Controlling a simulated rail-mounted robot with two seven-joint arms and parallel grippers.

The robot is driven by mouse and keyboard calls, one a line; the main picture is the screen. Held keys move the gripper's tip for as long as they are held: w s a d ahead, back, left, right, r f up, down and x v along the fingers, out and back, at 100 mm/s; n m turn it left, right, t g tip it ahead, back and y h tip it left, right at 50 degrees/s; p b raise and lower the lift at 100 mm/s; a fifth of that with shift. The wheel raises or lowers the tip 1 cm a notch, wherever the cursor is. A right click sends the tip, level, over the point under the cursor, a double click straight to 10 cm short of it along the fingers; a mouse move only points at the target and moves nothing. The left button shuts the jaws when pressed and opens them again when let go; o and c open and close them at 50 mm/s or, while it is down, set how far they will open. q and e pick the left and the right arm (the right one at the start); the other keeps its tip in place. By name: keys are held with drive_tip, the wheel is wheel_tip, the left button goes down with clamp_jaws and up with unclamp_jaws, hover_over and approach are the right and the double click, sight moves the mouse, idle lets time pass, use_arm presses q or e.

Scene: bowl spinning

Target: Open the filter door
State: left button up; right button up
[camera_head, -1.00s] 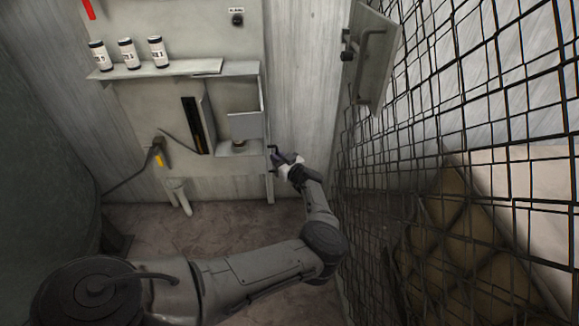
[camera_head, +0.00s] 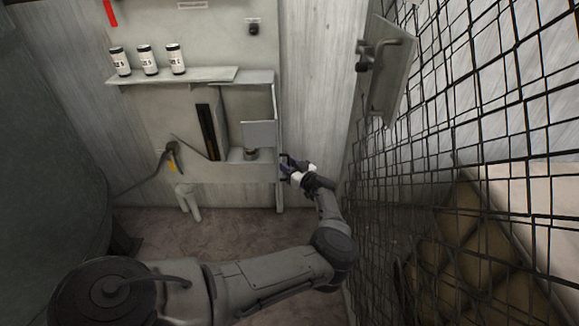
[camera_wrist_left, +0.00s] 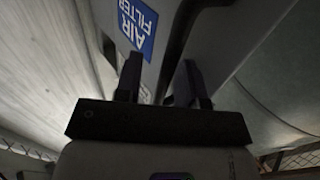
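The filter door (camera_head: 279,150) is a narrow, pale panel seen nearly edge-on at the right side of the wall cabinet. In the left wrist view, a door face (camera_wrist_left: 107,18) carries a blue AIR FILTER label (camera_wrist_left: 137,24), and a dark bar handle (camera_wrist_left: 179,38) stands out from it. My left gripper (camera_head: 285,168) is beside the door's lower part, at the handle. In the left wrist view its two fingers (camera_wrist_left: 159,80) are apart, with the handle just beyond them. I cannot tell whether they touch it. My right gripper is not in view.
Several labelled canisters (camera_head: 148,60) stand on a shelf (camera_head: 180,77) left of the door. A wire mesh fence (camera_head: 450,120) rises close on the right. A grey panel with a handle (camera_head: 387,75) juts out at upper right. A pale pipe (camera_head: 189,203) is low left.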

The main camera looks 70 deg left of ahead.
use_arm(q)
drive_tip(key=shift+w+d, duration=0.15)
drive_tip(key=shift+d, duration=0.05)
drive_tip(key=p+v, duration=0.3)
drive_tip(key=v, duration=1)
drive_tip(key=shift+d+p, duration=0.25)
drive_tip(key=shift+p, duration=0.1)
